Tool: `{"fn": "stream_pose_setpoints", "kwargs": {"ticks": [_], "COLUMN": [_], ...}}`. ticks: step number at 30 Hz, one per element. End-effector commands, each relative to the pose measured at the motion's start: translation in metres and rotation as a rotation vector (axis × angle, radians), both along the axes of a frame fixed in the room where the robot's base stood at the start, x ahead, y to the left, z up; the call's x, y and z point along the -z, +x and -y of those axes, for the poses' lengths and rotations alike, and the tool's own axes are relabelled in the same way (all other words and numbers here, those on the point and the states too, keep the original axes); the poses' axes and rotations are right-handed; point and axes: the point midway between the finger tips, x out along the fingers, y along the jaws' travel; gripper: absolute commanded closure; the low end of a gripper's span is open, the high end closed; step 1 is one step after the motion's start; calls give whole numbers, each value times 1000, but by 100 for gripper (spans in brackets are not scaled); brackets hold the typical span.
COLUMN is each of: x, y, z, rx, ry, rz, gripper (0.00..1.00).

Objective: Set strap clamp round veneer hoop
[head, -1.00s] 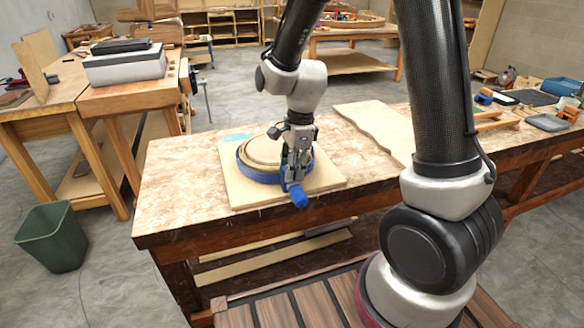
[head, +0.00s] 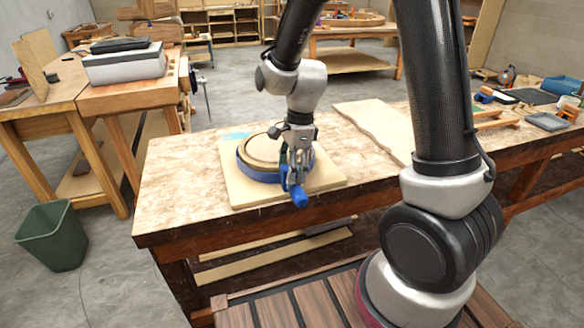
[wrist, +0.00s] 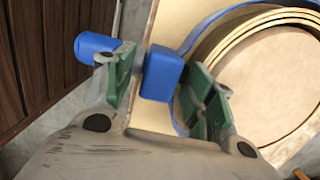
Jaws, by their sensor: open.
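The veneer hoop (head: 262,148) is a pale layered ring lying flat on a light square board (head: 240,194). Its rim also shows at the right of the wrist view (wrist: 222,38). The blue strap clamp (head: 254,173) lies around the hoop low down; a blue band of it shows in the wrist view (wrist: 213,24). Its blue handle (head: 300,197) sticks out toward the front. My gripper (head: 298,158) is at the hoop's front right side. In the wrist view its green-padded fingers (wrist: 162,84) are open either side of a blue block (wrist: 161,73); I cannot tell whether they touch it.
The board rests on a speckled workbench (head: 180,170). A wavy pale sheet (head: 378,128) lies to the right, with clear bench between. Tools and trays (head: 545,120) stand at far right. A green bin (head: 50,236) stands on the floor at left.

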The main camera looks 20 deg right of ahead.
Motion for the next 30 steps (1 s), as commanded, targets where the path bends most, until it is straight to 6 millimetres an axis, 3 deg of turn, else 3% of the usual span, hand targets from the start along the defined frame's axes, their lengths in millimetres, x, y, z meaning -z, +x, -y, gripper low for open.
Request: {"fn": "stream_pose_setpoints", "kwargs": {"ticks": [8, 21, 30], "x": [-14, -102, -119], "y": [1, 1, 0], "z": [1, 14, 16], "rx": [0, 0, 0], "ry": [2, 1, 0], "rz": [3, 3, 0], "gripper": [45, 45, 45]}}
